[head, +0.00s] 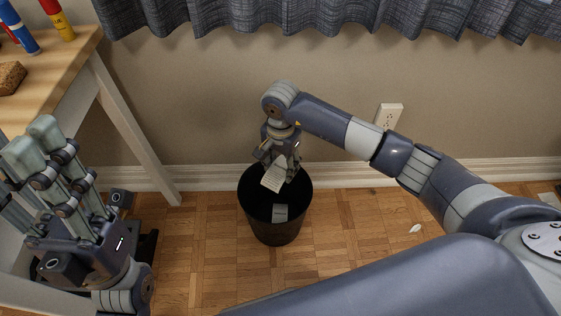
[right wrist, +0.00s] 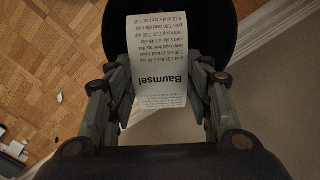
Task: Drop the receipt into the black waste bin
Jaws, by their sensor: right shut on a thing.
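The receipt (head: 273,178) is a white printed slip; the right wrist view shows it (right wrist: 160,70) with the word "Baumsel" on it. My right gripper (head: 279,162) is shut on the receipt and holds it over the mouth of the black waste bin (head: 275,230). The bin stands upright on the floor, and its dark rim also shows in the right wrist view (right wrist: 222,22).
A wooden desk (head: 62,75) with a white leg stands at the left, with coloured tubes (head: 20,28) and a brown block (head: 11,77) on it. The wall, outlet (head: 388,116) and grey curtain are behind the bin. A small white scrap (head: 415,229) lies on the parquet floor.

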